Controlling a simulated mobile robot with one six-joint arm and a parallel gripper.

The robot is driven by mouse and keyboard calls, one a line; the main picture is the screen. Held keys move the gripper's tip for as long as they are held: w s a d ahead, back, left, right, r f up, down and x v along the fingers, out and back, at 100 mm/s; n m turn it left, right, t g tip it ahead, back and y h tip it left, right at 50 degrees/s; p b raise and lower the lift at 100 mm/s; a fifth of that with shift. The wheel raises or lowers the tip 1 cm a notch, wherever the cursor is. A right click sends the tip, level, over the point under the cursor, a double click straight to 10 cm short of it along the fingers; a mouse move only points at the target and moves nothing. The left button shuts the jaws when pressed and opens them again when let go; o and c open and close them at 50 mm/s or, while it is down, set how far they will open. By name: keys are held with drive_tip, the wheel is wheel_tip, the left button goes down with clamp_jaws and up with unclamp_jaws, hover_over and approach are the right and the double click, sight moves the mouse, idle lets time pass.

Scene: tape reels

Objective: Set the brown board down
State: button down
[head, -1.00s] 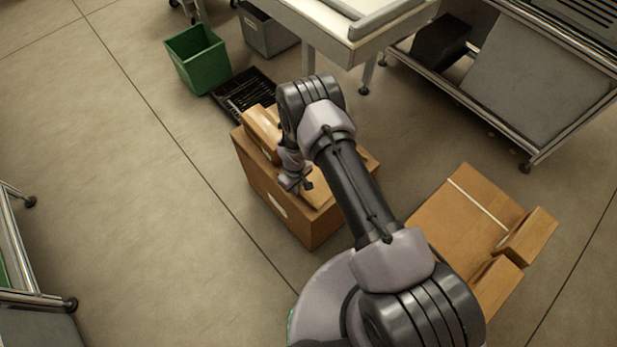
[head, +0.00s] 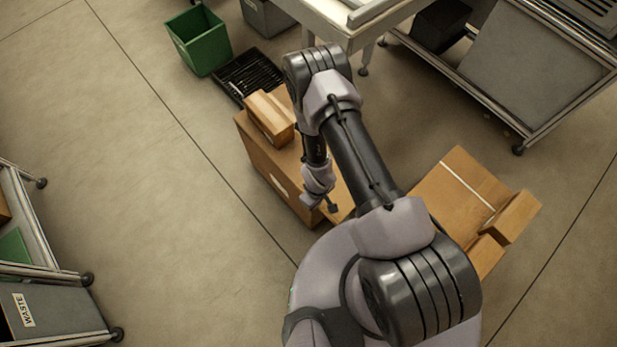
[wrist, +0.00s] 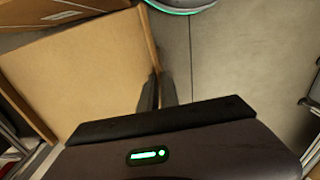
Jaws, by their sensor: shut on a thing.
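The brown board (wrist: 80,75) fills the left of the wrist view as a flat tan face, with its right edge between my fingers. In the head view only a small part of the board (head: 343,200) shows beside my gripper (head: 326,204), and my arm hides the rest. My gripper (wrist: 160,90) is shut on the board's edge. It is at the near right side of a large cardboard box (head: 265,165). I cannot tell whether the board touches that box.
A smaller carton (head: 270,117) lies on the large box. Flat cardboard (head: 455,190) and small boxes (head: 510,217) are at the right. A green bin (head: 200,42) and black crate (head: 250,75) stand behind. The floor at left is clear up to a WASTE cart (head: 50,310).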

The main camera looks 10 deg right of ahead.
drive_tip(key=shift+s, duration=0.2)
drive_tip(key=w+d+r+m, duration=0.1)
drive_tip(key=w+r+m, duration=0.1)
drive_tip(key=w+r, duration=0.5)
drive_tip(key=w+d+r+m, duration=0.2)
drive_tip(key=w+r, duration=0.1)
drive_tip(key=r, duration=0.9)
drive_tip(key=d+r+m, duration=0.1)
drive_tip(key=d+r, duration=0.1)
drive_tip(key=r, duration=0.7)
drive_tip(key=d+r+m, duration=0.1)
drive_tip(key=r+m, duration=0.1)
drive_tip(key=r, duration=0.8)
drive_tip(key=shift+s+d+r+m, duration=0.2)
drive_tip(key=shift+s+d+m, duration=0.05)
drive_tip(key=shift+d+m, duration=0.1)
